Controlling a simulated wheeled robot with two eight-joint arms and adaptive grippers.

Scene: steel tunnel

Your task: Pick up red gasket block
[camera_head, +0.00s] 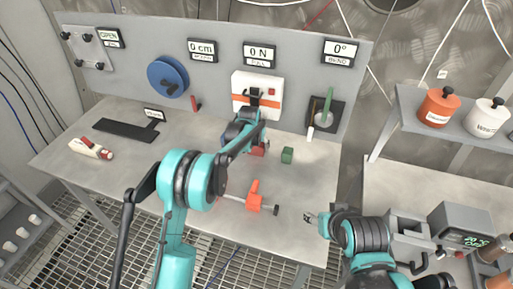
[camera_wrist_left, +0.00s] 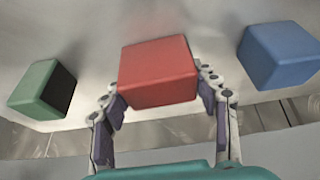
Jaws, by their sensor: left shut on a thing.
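The red gasket block (camera_wrist_left: 158,75) fills the middle of the left wrist view, between the two fingers of my left gripper (camera_wrist_left: 160,88). The fingers are shut on its sides. In the head view a small part of the red block (camera_head: 259,151) shows below my left gripper (camera_head: 256,143), near the back of the bench. I cannot tell whether the block touches the bench top. My right gripper (camera_head: 310,218) is off the bench's right front edge, apart from the blocks; its fingers are too small to read.
A green block (camera_head: 287,155) stands right of the red one; a blue block (camera_wrist_left: 278,56) shows on the other side in the wrist view. An orange tool (camera_head: 254,199) lies nearer the front. A white-and-orange panel box (camera_head: 256,92) is behind. The bench's left middle (camera_head: 135,160) is clear.

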